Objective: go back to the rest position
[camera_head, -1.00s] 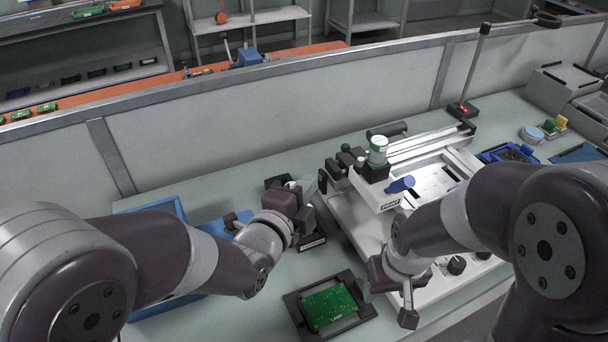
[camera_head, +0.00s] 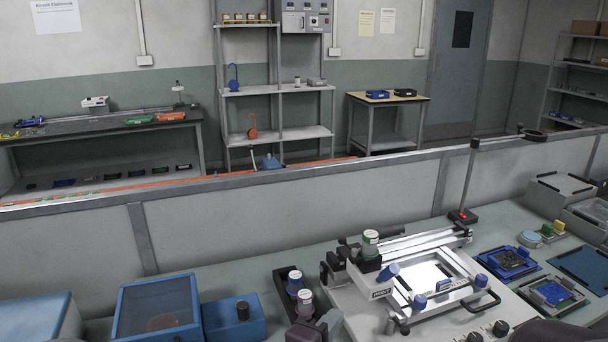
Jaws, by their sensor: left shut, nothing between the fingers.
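My left gripper (camera_head: 322,324) shows at the bottom edge, a little right of the middle, mostly cut off by the frame. It is shut and empty.
A blue-framed bin (camera_head: 157,305) and a blue box (camera_head: 234,318) stand left of the holder. Blue trays with boards (camera_head: 507,262) lie right of the machine. A low partition (camera_head: 236,223) runs behind the bench. A lamp post (camera_head: 468,180) rises at the back.

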